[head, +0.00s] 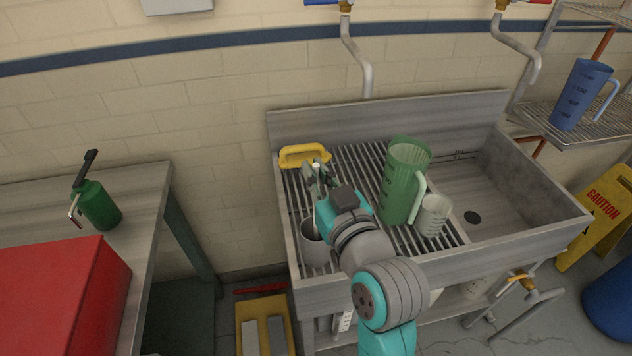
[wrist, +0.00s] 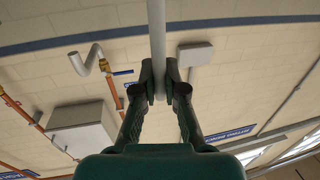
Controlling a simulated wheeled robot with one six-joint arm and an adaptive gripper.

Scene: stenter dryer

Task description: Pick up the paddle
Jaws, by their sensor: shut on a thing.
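My gripper (head: 315,172) is over the left part of the sink's slatted drainboard. In the wrist view, my gripper (wrist: 160,80) has both fingertips closed on a pale grey rod (wrist: 157,35), which I take to be the paddle's shaft. The rod runs from between the fingertips to the top edge of that view. In the head view only a small pale end shows between the fingers; the arm and gripper hide the rest. I cannot tell whether the paddle touches the drainboard or a vessel.
A yellow-handled tool (head: 302,154) lies close behind my gripper. A grey pot (head: 312,252), green jug (head: 402,180) and pale cup (head: 433,214) stand on the drainboard. The sink basin (head: 500,190) to the right is empty. A yellow caution sign (head: 600,215) stands at right.

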